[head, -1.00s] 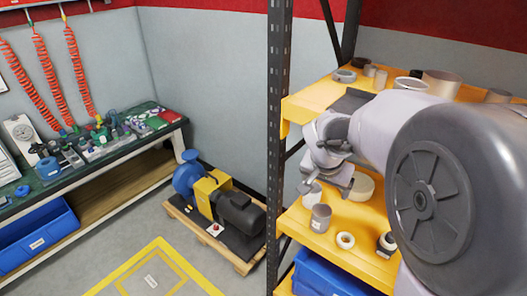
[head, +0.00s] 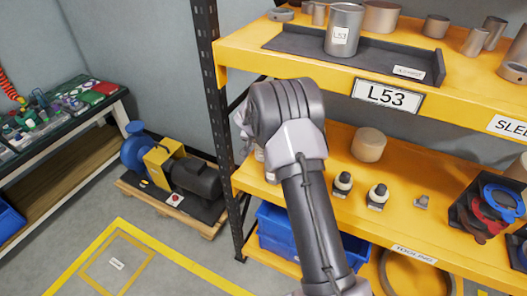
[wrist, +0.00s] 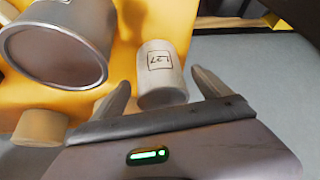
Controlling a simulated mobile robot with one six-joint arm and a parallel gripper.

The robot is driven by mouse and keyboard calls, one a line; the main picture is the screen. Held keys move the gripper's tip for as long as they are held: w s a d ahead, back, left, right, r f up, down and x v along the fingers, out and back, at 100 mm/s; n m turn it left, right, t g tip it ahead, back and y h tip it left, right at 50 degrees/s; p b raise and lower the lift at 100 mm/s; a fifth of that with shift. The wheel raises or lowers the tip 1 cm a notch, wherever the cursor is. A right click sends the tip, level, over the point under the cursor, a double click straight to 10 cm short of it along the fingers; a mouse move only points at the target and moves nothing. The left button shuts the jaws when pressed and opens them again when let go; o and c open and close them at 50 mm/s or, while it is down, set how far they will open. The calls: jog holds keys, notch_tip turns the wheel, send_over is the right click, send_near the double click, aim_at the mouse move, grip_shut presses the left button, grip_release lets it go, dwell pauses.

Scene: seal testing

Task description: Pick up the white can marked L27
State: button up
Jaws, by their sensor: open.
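The white can marked L27 (wrist: 162,62) stands out in the wrist view, its label box facing the camera and reading sideways. My gripper (wrist: 160,82) is open, with one finger on each side of the can. The can's near end sits between the fingers; I cannot tell whether either finger touches it. In the head view my arm reaches to the left end of the lower yellow shelf and hides most of the can and the fingers.
A large metal cup (wrist: 55,48) and a tan cylinder (wrist: 40,128) are close on the left. A dark rack post (head: 213,100) rises left of my arm.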

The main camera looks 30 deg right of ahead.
jog(key=shift+x, duration=1.05)
jog(key=shift+r, duration=0.1)
jog(key=c, duration=1.8)
jog(key=shift+r, duration=0.1)
